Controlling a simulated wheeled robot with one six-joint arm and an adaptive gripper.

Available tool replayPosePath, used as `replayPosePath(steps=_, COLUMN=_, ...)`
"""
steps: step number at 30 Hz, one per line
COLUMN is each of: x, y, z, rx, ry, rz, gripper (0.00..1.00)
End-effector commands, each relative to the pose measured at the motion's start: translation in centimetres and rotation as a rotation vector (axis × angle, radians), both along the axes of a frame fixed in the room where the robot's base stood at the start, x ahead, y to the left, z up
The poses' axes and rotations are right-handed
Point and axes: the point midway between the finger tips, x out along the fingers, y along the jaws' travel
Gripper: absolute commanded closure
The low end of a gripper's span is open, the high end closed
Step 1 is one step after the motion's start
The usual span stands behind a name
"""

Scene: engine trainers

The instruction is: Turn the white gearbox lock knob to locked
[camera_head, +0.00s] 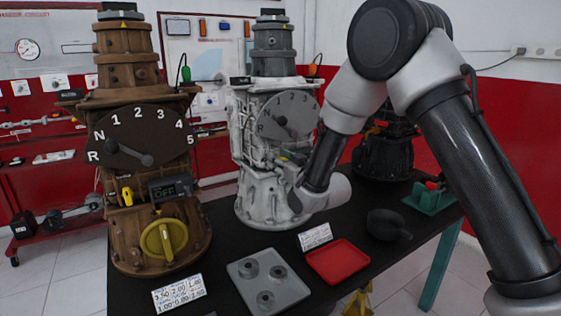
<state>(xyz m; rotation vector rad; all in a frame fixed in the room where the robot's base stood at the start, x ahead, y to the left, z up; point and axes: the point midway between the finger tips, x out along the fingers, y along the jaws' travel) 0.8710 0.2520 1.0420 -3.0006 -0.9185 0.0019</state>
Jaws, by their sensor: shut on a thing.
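The white gearbox (262,205) stands upright on the black table, behind and left of my wrist. My gripper (302,193) is at the front right of the gearbox's lower housing, mostly hidden by my own wrist. It is shut on what appears to be the lock knob. The knob is hidden or too small to make out, so its angle cannot be read.
A brown gearbox (135,225) with a large yellow knob (163,240) stands to the left. A grey tray (290,291) with round parts, a red tray (338,262), a dark rounded object (388,225) and a green fixture (430,197) lie on the table (225,245).

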Motion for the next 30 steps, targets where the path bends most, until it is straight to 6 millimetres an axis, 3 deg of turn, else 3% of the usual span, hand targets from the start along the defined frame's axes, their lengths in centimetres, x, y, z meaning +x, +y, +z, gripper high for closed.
replayPosePath(steps=11, x=0.01, y=-0.07, z=-0.03, rx=0.118, ry=0.079, rz=0.000, gripper=0.85)
replayPosePath(steps=30, x=0.13, y=-0.27, z=-0.15, rx=0.605, ry=0.410, rz=-0.001, gripper=0.85)
